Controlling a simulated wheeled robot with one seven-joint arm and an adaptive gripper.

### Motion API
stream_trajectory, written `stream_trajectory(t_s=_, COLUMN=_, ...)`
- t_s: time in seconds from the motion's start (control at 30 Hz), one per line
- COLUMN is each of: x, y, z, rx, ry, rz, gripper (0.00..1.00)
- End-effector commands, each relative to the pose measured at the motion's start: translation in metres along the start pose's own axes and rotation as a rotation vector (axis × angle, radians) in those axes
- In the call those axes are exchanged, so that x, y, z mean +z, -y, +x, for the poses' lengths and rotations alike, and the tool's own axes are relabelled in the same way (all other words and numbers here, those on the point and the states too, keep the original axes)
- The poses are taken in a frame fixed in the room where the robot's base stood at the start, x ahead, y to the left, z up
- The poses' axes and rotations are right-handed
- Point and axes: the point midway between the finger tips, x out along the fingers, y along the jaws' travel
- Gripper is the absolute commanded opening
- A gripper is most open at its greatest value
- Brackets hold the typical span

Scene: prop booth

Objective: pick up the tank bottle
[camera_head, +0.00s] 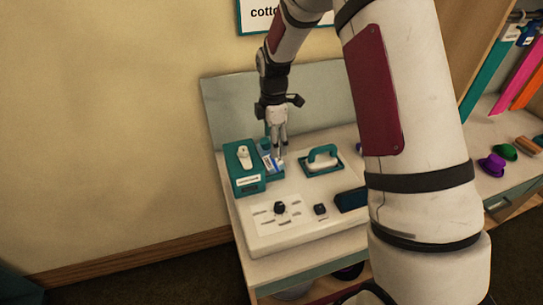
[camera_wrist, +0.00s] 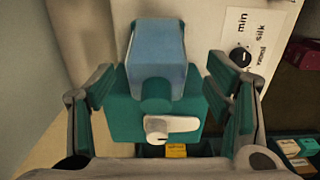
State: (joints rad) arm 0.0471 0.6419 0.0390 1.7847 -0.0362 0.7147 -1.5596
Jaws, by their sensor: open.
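The tank bottle, as best I can tell, is the pale blue block-shaped piece with a round teal neck (camera_wrist: 158,52) in the wrist view. It lies between and slightly beyond my gripper's fingers (camera_wrist: 163,95). The fingers are apart on either side, with nothing clearly held. Below it in that view is a teal body with a white lever (camera_wrist: 168,128). In the head view my gripper (camera_head: 280,152) points down over the blue-and-white bottle area (camera_head: 266,144), beside a teal box with a white knob (camera_head: 247,178). Whether a finger touches the bottle cannot be told.
A white panel with a black dial (camera_head: 280,208) lies in front; the dial also shows in the wrist view (camera_wrist: 240,57). A white iron-like piece with a teal handle (camera_head: 322,156) stands to the right. A grey back panel (camera_head: 320,95) rises behind.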

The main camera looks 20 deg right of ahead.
Motion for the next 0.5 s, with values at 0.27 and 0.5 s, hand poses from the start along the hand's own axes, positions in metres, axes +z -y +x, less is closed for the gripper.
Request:
stream_trajectory(t_s=0.27, x=-0.005, y=-0.001, z=0.033, rx=-0.004, ry=0.0, rz=0.0, gripper=0.72)
stream_trajectory(t_s=0.5, x=-0.005, y=-0.003, z=0.049, rx=-0.001, ry=-0.001, rz=0.0, gripper=0.72)
